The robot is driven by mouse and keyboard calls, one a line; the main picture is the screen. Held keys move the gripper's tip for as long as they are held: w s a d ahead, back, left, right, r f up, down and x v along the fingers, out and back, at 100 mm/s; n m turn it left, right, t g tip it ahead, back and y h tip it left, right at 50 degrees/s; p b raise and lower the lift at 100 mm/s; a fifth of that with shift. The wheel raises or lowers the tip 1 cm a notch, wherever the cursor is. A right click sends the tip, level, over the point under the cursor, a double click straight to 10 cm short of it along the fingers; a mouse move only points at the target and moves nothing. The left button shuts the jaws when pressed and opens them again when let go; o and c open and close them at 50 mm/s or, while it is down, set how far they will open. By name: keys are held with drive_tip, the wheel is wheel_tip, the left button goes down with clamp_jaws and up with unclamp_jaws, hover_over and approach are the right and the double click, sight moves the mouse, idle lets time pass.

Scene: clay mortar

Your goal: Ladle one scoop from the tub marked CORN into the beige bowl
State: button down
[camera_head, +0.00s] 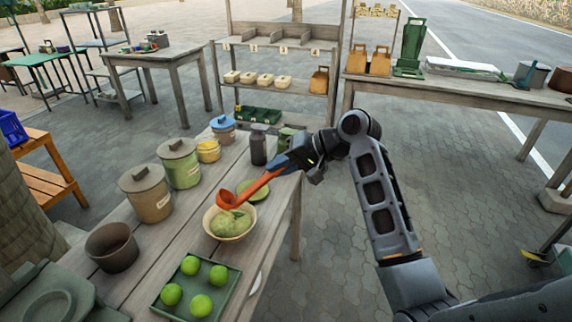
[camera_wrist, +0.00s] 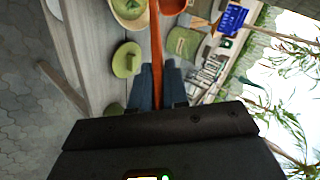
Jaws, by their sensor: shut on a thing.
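My gripper (camera_head: 283,167) is shut on the handle of an orange-red ladle (camera_head: 258,185). The ladle's handle also runs up the middle of the wrist view (camera_wrist: 157,45). Its scoop hangs over the far left side of the beige bowl (camera_head: 231,238); whether it touches is unclear, and its inside is hidden. The bowl holds a pale green mass (camera_head: 229,222). A lidded tan tub (camera_head: 150,204) and a lidded green tub (camera_head: 183,173) stand to the left, both with labels too small to read, so I cannot tell which is marked CORN.
A green disc like a lid (camera_head: 258,192) lies behind the bowl. A dark bottle (camera_head: 258,148), yellow pot (camera_head: 208,151) and blue-lidded jar (camera_head: 223,130) stand at the back. A brown pot (camera_head: 112,247) and a green tray (camera_head: 170,318) of limes occupy the front.

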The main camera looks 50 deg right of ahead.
drive_tip(key=a+r+g+p, duration=0.1)
drive_tip(key=p, duration=0.1)
drive_tip(key=w+r+h+p, duration=0.1)
drive_tip(key=r+p, duration=0.1)
drive_tip(key=w+a+r+g+h+p, duration=0.1)
drive_tip(key=p, duration=0.1)
drive_tip(key=shift+w+a+r+n+g, duration=0.1)
drive_tip(key=shift+a+r+n+g, duration=0.2)
drive_tip(key=shift+a+n, duration=0.1)
drive_tip(key=shift+w+a+r+n+g+h+b, duration=0.2)
drive_tip(key=shift+w+a+r+g+h, duration=0.55)
drive_tip(key=shift+a+h, duration=0.2)
drive_tip(key=shift+w+a+r+n+g+h+b, duration=0.2)
drive_tip(key=shift+w+a+r+g+h, duration=0.45)
drive_tip(key=shift+w+a+h, duration=0.25)
